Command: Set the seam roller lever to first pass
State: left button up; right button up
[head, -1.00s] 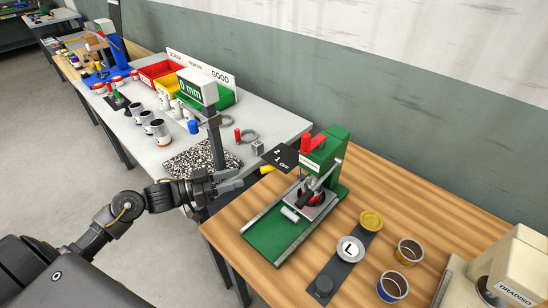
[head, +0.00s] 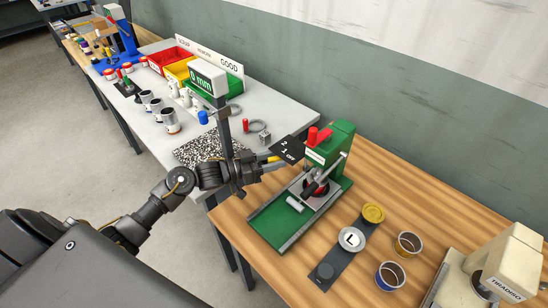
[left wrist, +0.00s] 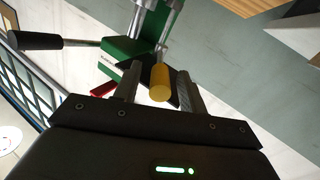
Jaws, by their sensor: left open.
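The seam roller is a green machine (head: 330,150) on the wooden bench, with a red part on top and a long crank arm. A black plate (head: 287,148) marked 2, 1 and OFF sticks out on its left. The lever's yellow grip (head: 273,159) shows at the plate's lower left edge; which mark it stands at I cannot tell. My left gripper (head: 262,166) is at this grip. In the left wrist view the yellow grip (left wrist: 161,83) lies between the open fingers (left wrist: 158,92); contact is not clear. My right gripper is not in view.
A dark strip (head: 325,270) with a disc marked L (head: 352,239) and a yellow lid (head: 373,213) lies right of the machine. Two open cans (head: 408,244) stand beyond it. A grey table (head: 185,150) with a gauge and bins stands behind my left arm.

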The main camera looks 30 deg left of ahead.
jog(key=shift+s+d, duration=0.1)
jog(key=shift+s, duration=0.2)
pick_arm(q)
grip_shut()
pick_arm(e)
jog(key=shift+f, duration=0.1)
pick_arm(q)
jog(key=shift+w+a+m+g+h+b, duration=0.25)
jog(key=shift+w+m+g+h+b, duration=0.15)
jog(key=shift+g+b, duration=0.1)
jog(key=shift+s, duration=0.1)
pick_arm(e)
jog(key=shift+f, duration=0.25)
pick_arm(q)
grip_release()
